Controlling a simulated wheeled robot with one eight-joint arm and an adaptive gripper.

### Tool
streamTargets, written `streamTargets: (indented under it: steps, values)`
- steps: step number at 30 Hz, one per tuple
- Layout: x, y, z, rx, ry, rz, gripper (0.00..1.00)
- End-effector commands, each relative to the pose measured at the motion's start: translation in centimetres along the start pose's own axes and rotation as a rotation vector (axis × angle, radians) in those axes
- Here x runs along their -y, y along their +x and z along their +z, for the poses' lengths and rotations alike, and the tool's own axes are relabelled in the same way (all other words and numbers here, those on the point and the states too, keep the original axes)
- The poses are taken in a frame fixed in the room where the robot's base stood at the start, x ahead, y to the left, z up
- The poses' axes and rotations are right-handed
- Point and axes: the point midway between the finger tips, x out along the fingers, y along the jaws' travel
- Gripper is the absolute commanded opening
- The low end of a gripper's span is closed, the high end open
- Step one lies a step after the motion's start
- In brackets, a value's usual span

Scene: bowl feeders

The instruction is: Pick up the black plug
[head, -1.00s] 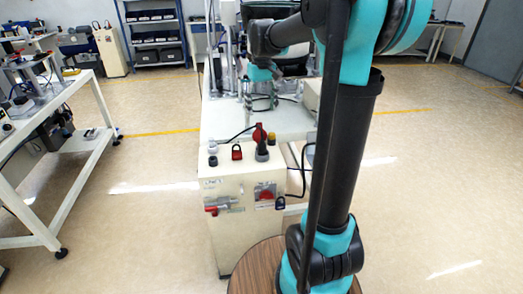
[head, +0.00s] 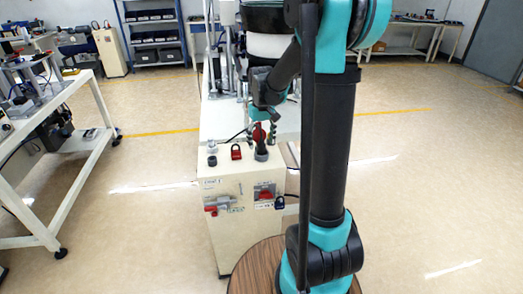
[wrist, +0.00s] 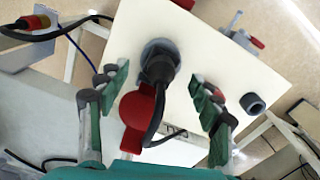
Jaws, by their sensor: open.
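The black plug (wrist: 158,68) sits in a grey round socket on the cabinet's white top, with a black cable running from it. A red flap (wrist: 137,108) lies beside it, nearer to my gripper. In the head view the plug (head: 261,150) stands near the back of the cabinet top, partly hidden. My gripper (wrist: 160,86) is open and empty. Its green fingertips are on either side of the plug and apart from it.
A dark round knob (wrist: 252,103) stands on the cabinet top. A white table (head: 217,120) stands behind the cabinet. A side bench (head: 75,98) is at left.

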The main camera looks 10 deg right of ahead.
Motion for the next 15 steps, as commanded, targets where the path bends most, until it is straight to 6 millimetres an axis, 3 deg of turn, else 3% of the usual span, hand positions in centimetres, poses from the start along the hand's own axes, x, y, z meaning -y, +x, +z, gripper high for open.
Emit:
streamTargets:
  steps: [6, 15]
  values:
    - [0.1, 2.4, 0.1, 0.0, 0.0, 0.0, 0.65]
    - [0.1, 2.6, 0.2, 0.0, 0.0, 0.0, 0.62]
